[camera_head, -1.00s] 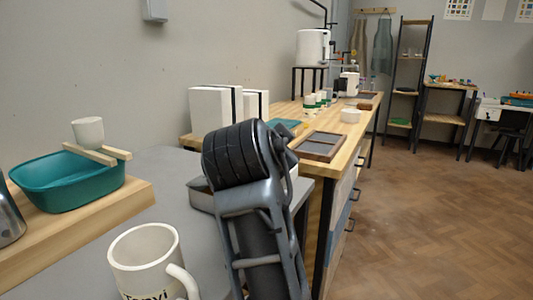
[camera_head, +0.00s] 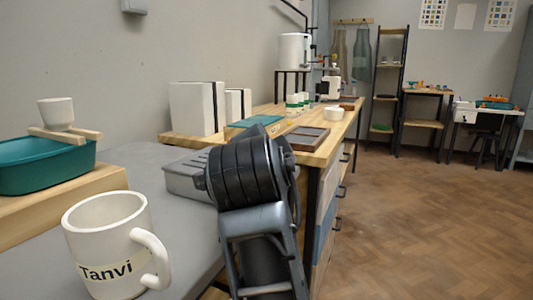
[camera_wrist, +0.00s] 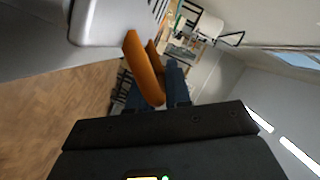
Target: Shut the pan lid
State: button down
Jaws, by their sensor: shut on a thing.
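A grey metal pan (camera_head: 183,178) with a slotted top face sits on the grey counter in the head view, partly hidden behind my arm. In the wrist view a smooth grey metal body (camera_wrist: 108,22) with dark slots fills the top left. My gripper (camera_wrist: 157,80) has its dark fingers on both sides of an orange handle (camera_wrist: 147,72) beside that metal body, and is shut on it. In the head view my wrist covers the fingers and the handle. I cannot tell the lid's angle from these views.
A white mug (camera_head: 110,245) marked "Tanvi" stands close at front left on the grey counter (camera_head: 150,155). White boxes (camera_head: 195,108) and a brown tray (camera_head: 305,138) lie beyond. The floor at right is clear.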

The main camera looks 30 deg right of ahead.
jog(key=shift+w+a+f, duration=0.1)
jog(key=shift+f, duration=0.05)
jog(key=c, duration=1.2)
grip_release()
jog(key=shift+o, duration=0.2)
jog(key=p+v, duration=0.1)
jog(key=v, duration=0.6)
jog(key=shift+s, duration=0.4)
jog(key=shift+a, duration=0.15)
